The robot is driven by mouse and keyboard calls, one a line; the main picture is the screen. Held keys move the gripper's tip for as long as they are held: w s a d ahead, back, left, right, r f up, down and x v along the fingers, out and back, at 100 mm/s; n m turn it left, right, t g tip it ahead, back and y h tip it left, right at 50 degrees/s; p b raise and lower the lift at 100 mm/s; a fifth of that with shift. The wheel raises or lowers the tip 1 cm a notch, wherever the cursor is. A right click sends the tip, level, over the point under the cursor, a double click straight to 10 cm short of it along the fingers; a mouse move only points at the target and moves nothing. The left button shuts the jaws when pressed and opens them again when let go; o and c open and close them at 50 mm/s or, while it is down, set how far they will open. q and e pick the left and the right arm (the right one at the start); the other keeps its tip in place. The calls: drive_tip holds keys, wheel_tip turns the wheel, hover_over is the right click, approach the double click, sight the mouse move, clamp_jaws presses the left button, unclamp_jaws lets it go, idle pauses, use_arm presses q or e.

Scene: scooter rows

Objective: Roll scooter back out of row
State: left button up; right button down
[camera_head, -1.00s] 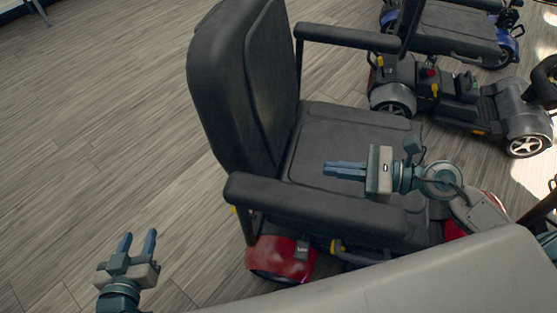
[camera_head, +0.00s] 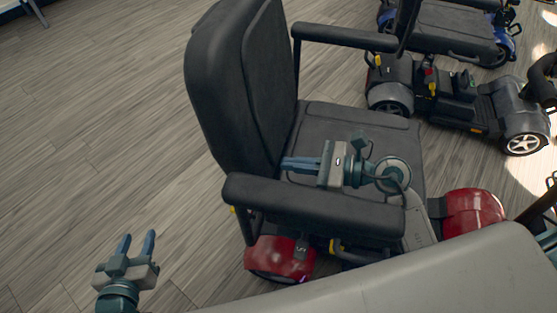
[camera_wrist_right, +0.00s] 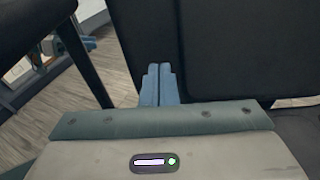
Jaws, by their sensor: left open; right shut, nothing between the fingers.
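The red scooter (camera_head: 280,258) stands in front of me with a black padded seat (camera_head: 385,135), a tall backrest (camera_head: 235,85) at its left and a near armrest (camera_head: 310,205). My right gripper (camera_head: 284,164) is shut and empty above the seat, beyond the near armrest, its fingers pointing left at the backrest. In the right wrist view the shut fingers (camera_wrist_right: 159,88) are in front of the dark backrest (camera_wrist_right: 230,50); I cannot tell whether they touch it. My left gripper (camera_head: 137,243) is open and empty over the floor, left of the scooter's red rear body.
A grey scooter (camera_head: 455,100) stands behind at the right, and a blue one (camera_head: 450,30) beyond it. The wood floor (camera_head: 100,120) at the left is clear. A chair leg (camera_head: 38,12) shows at the top left.

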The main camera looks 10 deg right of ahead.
sight(264, 161)
drive_tip(key=shift+x, duration=1.8)
